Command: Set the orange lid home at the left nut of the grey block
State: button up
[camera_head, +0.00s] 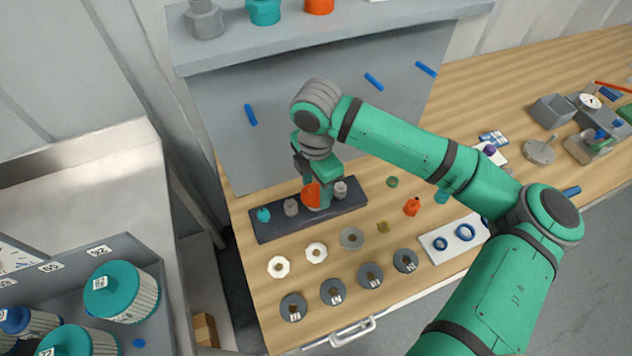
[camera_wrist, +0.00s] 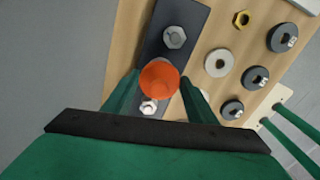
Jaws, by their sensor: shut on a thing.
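The orange lid (camera_head: 311,194) is held between the fingers of my gripper (camera_head: 317,192), over the dark grey block (camera_head: 268,230). The wrist view shows the lid (camera_wrist: 160,79) between both green fingers of my gripper (camera_wrist: 160,90). On the block, a grey nut (camera_head: 291,207) stands left of the lid and another (camera_head: 341,190) to its right. In the wrist view, one nut (camera_wrist: 174,37) shows above the lid and one (camera_wrist: 149,107) just below it. What lies directly under the lid is hidden, and I cannot tell whether it touches anything.
A teal piece (camera_head: 264,214) sits at the block's left end. White rings (camera_head: 316,253), a grey ring (camera_head: 352,238) and several dark numbered discs (camera_head: 370,275) lie in front. A grey panel with blue pegs (camera_head: 250,115) rises behind.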

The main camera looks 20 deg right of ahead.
aim_at(316, 186)
jog(key=shift+f, duration=1.2)
jog(key=shift+f, duration=0.25)
jog(key=o, duration=1.2)
jog(key=shift+c, duration=0.2)
notch_tip(316, 186, up, 11)
jog(key=shift+f, duration=0.1)
